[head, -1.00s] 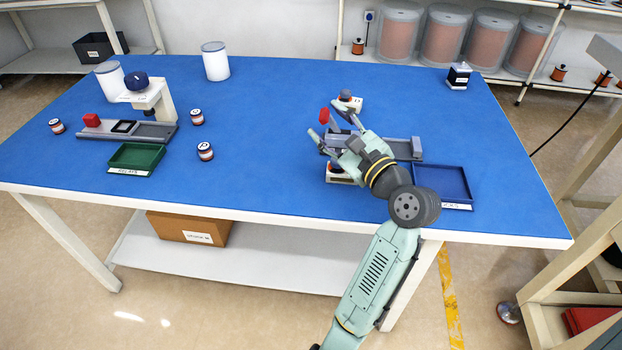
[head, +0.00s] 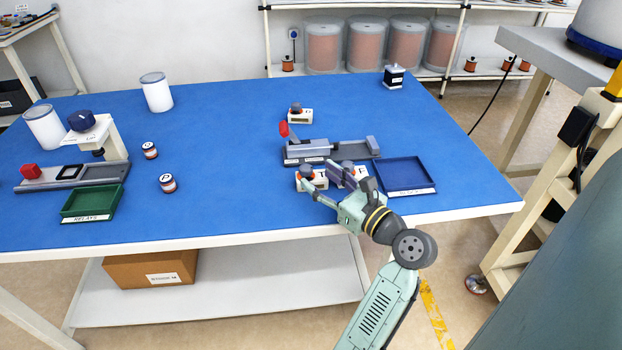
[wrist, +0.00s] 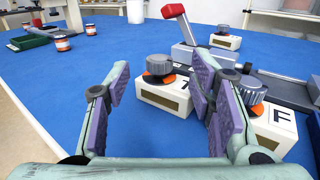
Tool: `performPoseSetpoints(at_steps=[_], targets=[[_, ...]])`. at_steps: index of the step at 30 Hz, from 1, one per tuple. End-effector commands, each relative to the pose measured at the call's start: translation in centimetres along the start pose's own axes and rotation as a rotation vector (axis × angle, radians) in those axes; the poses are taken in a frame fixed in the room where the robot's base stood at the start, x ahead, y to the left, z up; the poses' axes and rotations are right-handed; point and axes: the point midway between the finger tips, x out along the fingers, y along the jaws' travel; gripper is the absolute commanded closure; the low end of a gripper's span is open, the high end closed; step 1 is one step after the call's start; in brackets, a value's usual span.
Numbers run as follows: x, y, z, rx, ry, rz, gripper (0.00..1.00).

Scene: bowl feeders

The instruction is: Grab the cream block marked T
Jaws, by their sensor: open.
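A cream block (wrist: 162,95) with a dark knob on an orange ring stands ahead between my fingers in the wrist view. Its mark is partly covered by the right finger and may be a T. In the head view this block (head: 312,184) is at the front of the table, by the fingertips. My gripper (wrist: 163,76) is open and empty; in the head view it (head: 320,178) is low over the front of the table. A second cream block (wrist: 272,128), marked F, is at the right, partly behind the right finger. A third cream block (wrist: 226,41) stands farther back, its mark unreadable.
A grey fixture with a red-tipped lever (head: 284,129) stands just behind the front blocks. A blue tray (head: 405,176) lies to their right. A green tray (head: 91,203), two small labelled spools and white canisters are at the left. The table's middle is clear.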

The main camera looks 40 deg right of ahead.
Motion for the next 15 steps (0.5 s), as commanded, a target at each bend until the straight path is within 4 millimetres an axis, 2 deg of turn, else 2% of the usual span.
performPoseSetpoints(at_steps=[9,15], targets=[[4.4,0.0,0.1,0.001,-0.001,0.003,0.51],[5.4,0.0,0.0,0.000,0.000,0.000,0.51]])
